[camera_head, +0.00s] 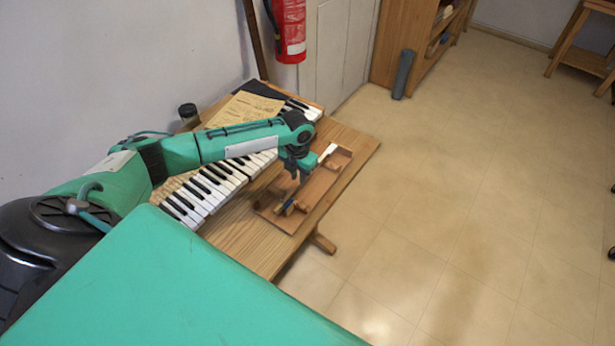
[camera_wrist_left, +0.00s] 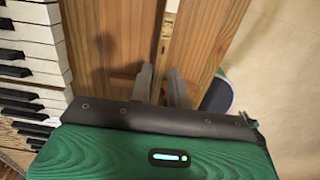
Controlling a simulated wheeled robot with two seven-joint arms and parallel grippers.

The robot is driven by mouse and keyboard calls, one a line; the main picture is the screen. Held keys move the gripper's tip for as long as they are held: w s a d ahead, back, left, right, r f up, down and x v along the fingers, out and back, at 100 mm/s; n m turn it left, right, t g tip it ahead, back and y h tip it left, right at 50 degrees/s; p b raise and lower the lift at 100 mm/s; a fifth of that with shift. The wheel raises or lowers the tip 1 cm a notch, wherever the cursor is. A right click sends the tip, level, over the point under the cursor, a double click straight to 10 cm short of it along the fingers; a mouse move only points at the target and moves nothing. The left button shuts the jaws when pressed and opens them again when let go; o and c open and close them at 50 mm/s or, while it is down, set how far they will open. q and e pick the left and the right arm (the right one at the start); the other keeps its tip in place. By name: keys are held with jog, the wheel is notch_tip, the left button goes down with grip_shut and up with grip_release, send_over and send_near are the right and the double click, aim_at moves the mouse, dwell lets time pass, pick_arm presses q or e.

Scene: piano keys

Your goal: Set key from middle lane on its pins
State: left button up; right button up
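A white key (camera_head: 327,152) lies at the far end of the wooden tray (camera_head: 321,189) on the table; I cannot tell which lane it is in. The piano keyboard (camera_head: 210,187) runs along the tray's left side and also shows in the left wrist view (camera_wrist_left: 30,45). My left gripper (camera_head: 291,172) points down over the tray's left part, nearer me than the white key. The pins cannot be made out. My right gripper is out of view.
Sheet paper (camera_head: 245,109) lies on the keyboard's far part, with a dark jar (camera_head: 187,111) beside it. The wooden table (camera_head: 253,240) has bare room near me. Small brown and blue pieces (camera_head: 290,207) sit at the tray's near end. A fire extinguisher (camera_head: 290,30) hangs behind.

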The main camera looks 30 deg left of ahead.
pick_arm(q)
jog(key=shift+f, duration=0.35)
jog(key=shift+f+b, duration=0.5)
jog(key=shift+f, duration=0.35)
dwell(0.4)
grip_shut()
